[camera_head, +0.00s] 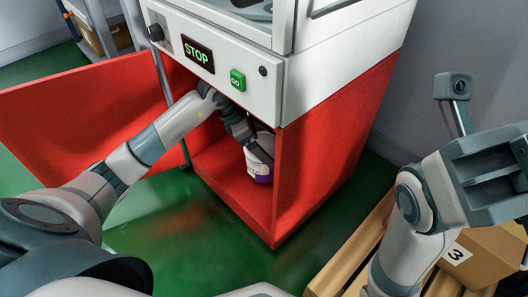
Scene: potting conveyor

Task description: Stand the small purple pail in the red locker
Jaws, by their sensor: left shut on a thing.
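The small purple pail (261,172) has a white upper part or label with small print and a purple lower part. It is inside the open lower compartment of the red locker (235,196), close to the right inner wall, and looks nearly upright. My left gripper (253,142) reaches in from the left and is shut on the pail's upper part, partly covering it. I cannot tell whether the pail's base touches the locker floor. My right arm is at the right edge; its fingertips are not visible.
The red locker door (85,108) stands open to the left. A white machine housing with a STOP display (197,54) and a green button (238,80) overhangs the opening. A carton (485,255) marked 3 and a wooden pallet (352,245) are at lower right. Green floor lies in front.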

